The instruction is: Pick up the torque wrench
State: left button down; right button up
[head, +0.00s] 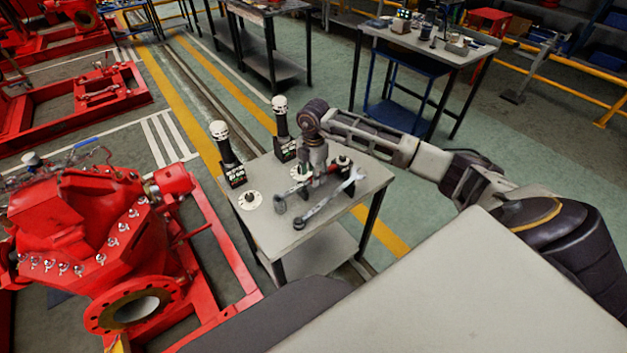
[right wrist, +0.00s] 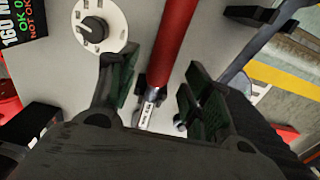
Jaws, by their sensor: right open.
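The torque wrench (head: 291,192) lies on the small grey table (head: 262,226), its shaft pointing to the left front and partly hidden by my gripper in the head view. In the right wrist view its red handle (right wrist: 176,38) runs between my fingers, with a labelled metal part below it. My right gripper (head: 316,182) points down over the wrench. In the right wrist view the right gripper (right wrist: 160,88) is open, its green pads on either side of the handle with gaps showing. My left gripper is not in view.
A grey spanner (head: 325,203) lies beside the wrench. Two black testers with white tops (head: 229,158) (head: 283,130) stand at the table's back left. A white dial disc (head: 250,201) lies near the left edge. A red pump (head: 92,235) stands to the left.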

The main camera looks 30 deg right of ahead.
notch_tip(320, 180, down, 2)
jog(key=shift+f, duration=0.2)
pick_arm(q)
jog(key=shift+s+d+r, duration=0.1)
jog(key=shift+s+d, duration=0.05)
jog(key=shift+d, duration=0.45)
pick_arm(e)
jog(key=shift+f, duration=0.1)
jog(key=c, duration=0.9)
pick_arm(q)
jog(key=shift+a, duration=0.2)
pick_arm(e)
grip_shut()
